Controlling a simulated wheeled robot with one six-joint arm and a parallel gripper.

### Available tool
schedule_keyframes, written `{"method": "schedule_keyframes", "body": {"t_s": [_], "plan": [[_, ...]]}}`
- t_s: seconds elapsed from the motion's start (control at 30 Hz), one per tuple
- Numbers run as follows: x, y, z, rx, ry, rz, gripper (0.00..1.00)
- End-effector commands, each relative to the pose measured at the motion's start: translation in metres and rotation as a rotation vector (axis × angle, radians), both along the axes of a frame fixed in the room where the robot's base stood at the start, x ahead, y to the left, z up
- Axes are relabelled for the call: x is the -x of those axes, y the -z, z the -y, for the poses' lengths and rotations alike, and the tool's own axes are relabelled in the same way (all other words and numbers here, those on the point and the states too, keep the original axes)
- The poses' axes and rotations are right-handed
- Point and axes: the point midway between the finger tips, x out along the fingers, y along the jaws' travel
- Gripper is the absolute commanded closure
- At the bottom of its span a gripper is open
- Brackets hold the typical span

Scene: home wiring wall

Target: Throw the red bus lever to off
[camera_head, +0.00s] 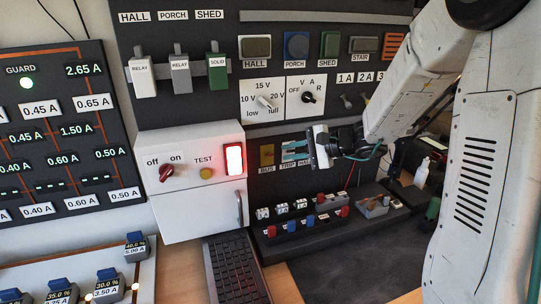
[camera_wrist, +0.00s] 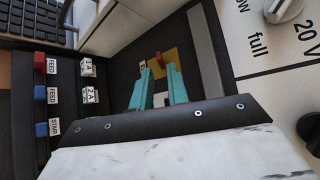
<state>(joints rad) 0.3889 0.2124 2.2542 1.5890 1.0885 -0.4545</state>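The bus lever is a small red lever (camera_wrist: 158,57) on a brass plate (camera_wrist: 163,62) in the wrist view. The brass plate (camera_head: 267,154) also shows in the head view, above the BUS label, on the dark wall panel. The lever itself is hard to make out there. My gripper (camera_wrist: 160,70) has two teal fingers, spread apart and empty, pointing at the plate. The lever shows just beyond and between the fingertips; I cannot tell whether they touch it. In the head view my gripper (camera_head: 284,152) is just right of the plate and partly covers the TRIP area.
A white box (camera_head: 195,208) left of the plate carries a red off/on knob (camera_head: 166,172), a yellow TEST button (camera_head: 206,174) and a lit red switch (camera_head: 234,160). A white dial plate (camera_head: 262,101) is above. Coloured blocks (camera_head: 320,222) stand on a ledge below.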

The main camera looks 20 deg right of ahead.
Motion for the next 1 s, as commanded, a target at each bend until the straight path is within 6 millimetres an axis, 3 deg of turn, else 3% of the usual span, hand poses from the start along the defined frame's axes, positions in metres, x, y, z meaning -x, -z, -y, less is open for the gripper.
{"method": "schedule_keyframes", "body": {"t_s": [0.4, 0.77, 0.83, 1.0], "plan": [[-0.036, 0.022, -0.044, -0.001, -0.005, -0.004, 0.84], [-0.040, 0.024, -0.049, -0.001, -0.003, -0.002, 0.84], [-0.040, 0.024, -0.049, 0.000, -0.003, -0.003, 1.00], [-0.040, 0.024, -0.049, 0.000, -0.003, -0.003, 1.00]]}}
